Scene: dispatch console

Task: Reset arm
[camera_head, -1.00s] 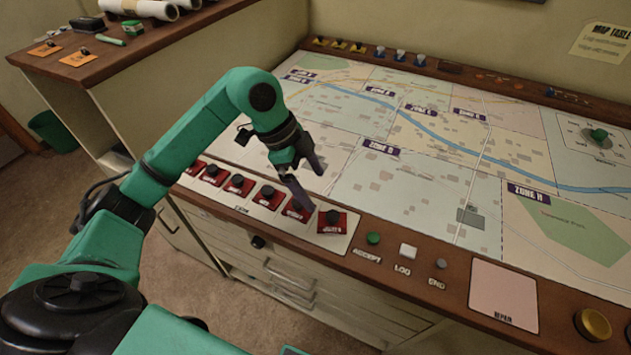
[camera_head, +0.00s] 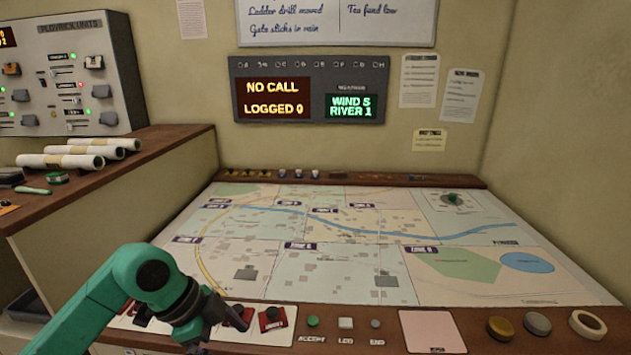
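My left arm (camera_head: 128,285) comes in from the lower left, green with a dark wrist. Its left gripper (camera_head: 218,336) is low over the row of red units along the console's front edge, with its dark fingers apart and nothing seen between them. It hides part of the row. Two red units with black knobs (camera_head: 271,318) show just right of it. Whether a finger touches a unit cannot be told. My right gripper is not in view.
The map table (camera_head: 350,270) spreads behind the gripper. Green ACCEPT (camera_head: 313,322), white LOG (camera_head: 346,323) and grey END (camera_head: 376,324) buttons sit to the right. The wall display (camera_head: 310,92) reads NO CALL, LOGGED 0. Paper rolls (camera_head: 75,160) lie on the left counter.

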